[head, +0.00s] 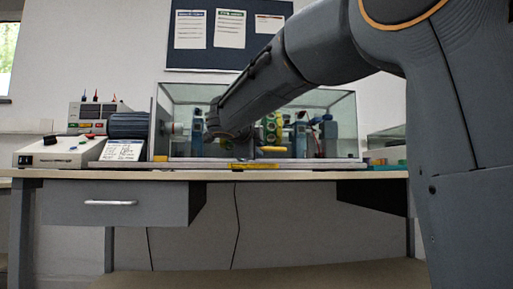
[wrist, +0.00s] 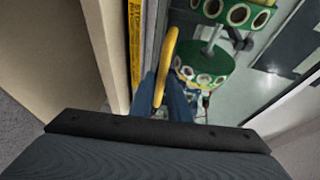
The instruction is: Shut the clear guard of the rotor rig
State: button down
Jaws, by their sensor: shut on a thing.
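The rotor rig stands on the bench inside a clear guard (head: 342,112) with thin grey edges. Green discs with pale-ringed holes show inside it; one green disc (wrist: 208,62) shows in the wrist view, right of my fingers. A curved yellow handle (head: 272,149) sits low at the front of the rig; it also shows in the wrist view (wrist: 168,60). My gripper (wrist: 168,92) is shut on the yellow handle, its blue fingers on either side of the bar. In the head view my arm hides part of the guard. I cannot tell how far open the guard is.
A yellow warning strip (wrist: 137,45) runs along the bench-side edge, left of the handle. A white control box (head: 65,152), a written card (head: 122,150) and an instrument (head: 95,117) stand left of the rig. Green and blue items lie on its right. A drawer (head: 115,203) hangs below the bench.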

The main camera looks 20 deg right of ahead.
jog(key=c, duration=1.8)
grip_release()
jog(key=f, duration=0.3)
jog(key=shift+w+d+f+g, duration=0.1)
jog(key=shift+w+g, duration=0.2)
jog(key=shift+o, duration=0.7)
jog(key=shift+s+a+r, duration=0.2)
jog(key=shift+s+a, duration=0.1)
jog(key=shift+s, duration=0.2)
jog(key=v, duration=0.5)
jog(key=shift+s+a+r, duration=0.2)
jog(key=shift+a+r, duration=0.1)
jog(key=shift+r, duration=0.05)
jog(key=shift+c, duration=0.7)
jog(key=shift+s+a+r, duration=0.2)
jog(key=shift+s+r, duration=0.05)
jog(key=shift+s, duration=0.3)
